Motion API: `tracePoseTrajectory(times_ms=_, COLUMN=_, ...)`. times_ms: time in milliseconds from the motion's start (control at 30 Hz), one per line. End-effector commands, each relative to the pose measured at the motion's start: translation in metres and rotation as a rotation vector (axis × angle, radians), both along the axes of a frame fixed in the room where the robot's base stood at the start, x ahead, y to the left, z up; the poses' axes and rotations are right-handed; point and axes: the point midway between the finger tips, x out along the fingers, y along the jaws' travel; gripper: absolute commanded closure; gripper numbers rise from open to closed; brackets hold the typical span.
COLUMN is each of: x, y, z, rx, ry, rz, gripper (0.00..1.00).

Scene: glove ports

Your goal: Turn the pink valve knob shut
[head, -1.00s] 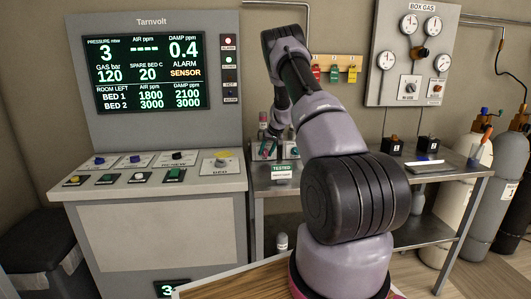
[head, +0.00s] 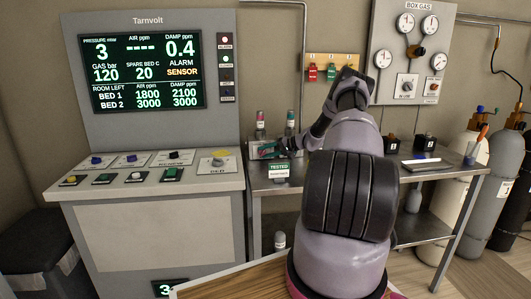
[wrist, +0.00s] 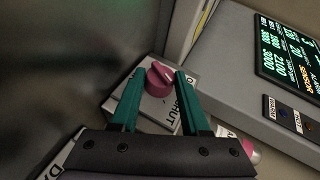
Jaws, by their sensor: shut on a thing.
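The pink valve knob (wrist: 159,77) sits on a white plate (wrist: 158,104) with black lettering, part of which reads like "SHUT". My gripper (wrist: 164,73) has its two green fingers on either side of the knob and is shut on it. In the head view my gripper (head: 272,151) is at the small box at the left end of the steel bench. There my fingers and arm hide most of the knob, so its angle is hard to read.
Two small bottles, one with a red cap (head: 260,122) and one with a teal cap (head: 290,122), stand behind my gripper. The control console (head: 150,180) is close on the left. Black boxes (head: 424,142) stand farther right.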

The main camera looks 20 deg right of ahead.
Motion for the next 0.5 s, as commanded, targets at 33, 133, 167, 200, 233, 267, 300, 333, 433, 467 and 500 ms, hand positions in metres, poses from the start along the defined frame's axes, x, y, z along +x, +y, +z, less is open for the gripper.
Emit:
tracePoseTrajectory(times_ms=33, x=0.0004, y=0.0001, z=-0.0008, rx=0.032, ry=-0.009, rz=-0.001, gripper=1.0)
tracePoseTrajectory(times_ms=133, x=0.0005, y=-0.0003, z=-0.0011, rx=0.078, ry=-0.023, rz=-0.001, gripper=1.0)
tracePoseTrajectory(times_ms=167, x=0.0005, y=-0.0003, z=-0.0015, rx=0.089, ry=-0.026, rz=-0.001, gripper=1.0)
tracePoseTrajectory(times_ms=200, x=0.0004, y=-0.0001, z=-0.0014, rx=0.103, ry=-0.03, rz=0.0, gripper=1.0)
tracePoseTrajectory(times_ms=233, x=0.0005, y=0.0003, z=-0.0013, rx=0.113, ry=-0.033, rz=0.001, gripper=1.0)
tracePoseTrajectory(times_ms=267, x=0.0004, y=0.0005, z=-0.0015, rx=0.122, ry=-0.036, rz=0.001, gripper=1.0)
tracePoseTrajectory(times_ms=300, x=0.0005, y=0.0007, z=-0.0019, rx=0.131, ry=-0.038, rz=0.001, gripper=1.0)
tracePoseTrajectory(times_ms=333, x=0.0004, y=0.0007, z=-0.0021, rx=0.137, ry=-0.039, rz=0.001, gripper=1.0)
tracePoseTrajectory(times_ms=433, x=0.0003, y=0.0006, z=-0.0019, rx=0.151, ry=-0.044, rz=0.002, gripper=1.0)
tracePoseTrajectory(times_ms=467, x=0.0003, y=0.0006, z=-0.0019, rx=0.154, ry=-0.045, rz=0.002, gripper=1.0)
tracePoseTrajectory(times_ms=500, x=0.0004, y=0.0005, z=-0.0018, rx=0.157, ry=-0.045, rz=0.002, gripper=1.0)
